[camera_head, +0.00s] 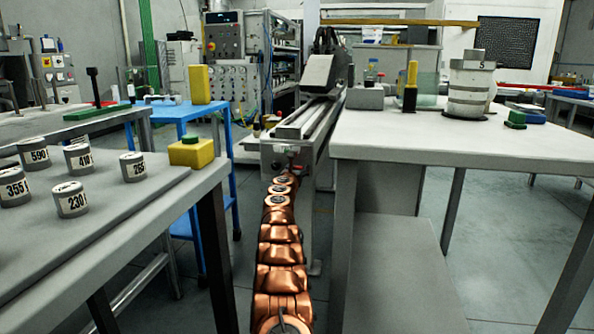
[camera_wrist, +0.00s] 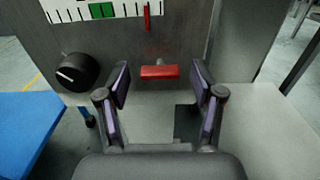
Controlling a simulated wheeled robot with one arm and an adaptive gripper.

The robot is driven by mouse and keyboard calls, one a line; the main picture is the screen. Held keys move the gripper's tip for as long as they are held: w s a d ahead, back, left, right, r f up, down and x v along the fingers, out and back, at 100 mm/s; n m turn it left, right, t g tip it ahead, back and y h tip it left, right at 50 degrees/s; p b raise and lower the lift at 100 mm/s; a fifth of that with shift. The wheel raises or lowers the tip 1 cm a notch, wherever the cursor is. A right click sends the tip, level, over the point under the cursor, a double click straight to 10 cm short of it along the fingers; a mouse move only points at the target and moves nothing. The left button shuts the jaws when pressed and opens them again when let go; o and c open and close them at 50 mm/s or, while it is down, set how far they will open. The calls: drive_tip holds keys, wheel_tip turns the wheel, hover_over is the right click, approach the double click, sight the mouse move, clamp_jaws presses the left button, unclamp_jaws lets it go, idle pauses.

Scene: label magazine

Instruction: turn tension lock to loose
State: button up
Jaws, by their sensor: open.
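A red bar-shaped handle (camera_wrist: 159,72) on a short grey stem sticks out from a grey panel (camera_wrist: 215,35) in the wrist view. It lies level. A round black knob (camera_wrist: 76,72) with a white pointer line is to its left. No readable label shows which one is the tension lock. My gripper (camera_wrist: 161,84) is open and empty, with its two fingers on either side of the red handle and apart from it. In the head view my arm reaches to the front end of a long grey machine (camera_head: 310,120); the fingers are too small to make out there.
Above the handle is a white scale (camera_wrist: 130,10) with a green zone (camera_wrist: 102,10) and a red needle (camera_wrist: 147,16). A blue table (camera_wrist: 25,125) stands at left. In the head view a left table (camera_head: 110,215) holds several numbered cylinders; a right table (camera_head: 420,140) stands close by.

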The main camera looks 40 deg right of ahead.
drive_tip(key=c, duration=1.1)
drive_tip(key=shift+c, duration=0.2)
drive_tip(key=n+p, duration=0.3)
drive_tip(key=shift+d+r+n, duration=0.1)
drive_tip(key=shift+n, duration=0.3)
drive_tip(key=n+p, duration=0.3)
drive_tip(key=n, duration=0.2)
drive_tip(key=shift+s, duration=0.1)
drive_tip(key=n+p, duration=0.3)
drive_tip(key=n, duration=0.1)
drive_tip(key=shift+r+n, duration=0.1)
drive_tip(key=shift+n, duration=0.3)
drive_tip(key=shift+f+n+p, duration=0.2)
drive_tip(key=shift+n+p, duration=0.95)
drive_tip(key=shift+n, duration=0.25)
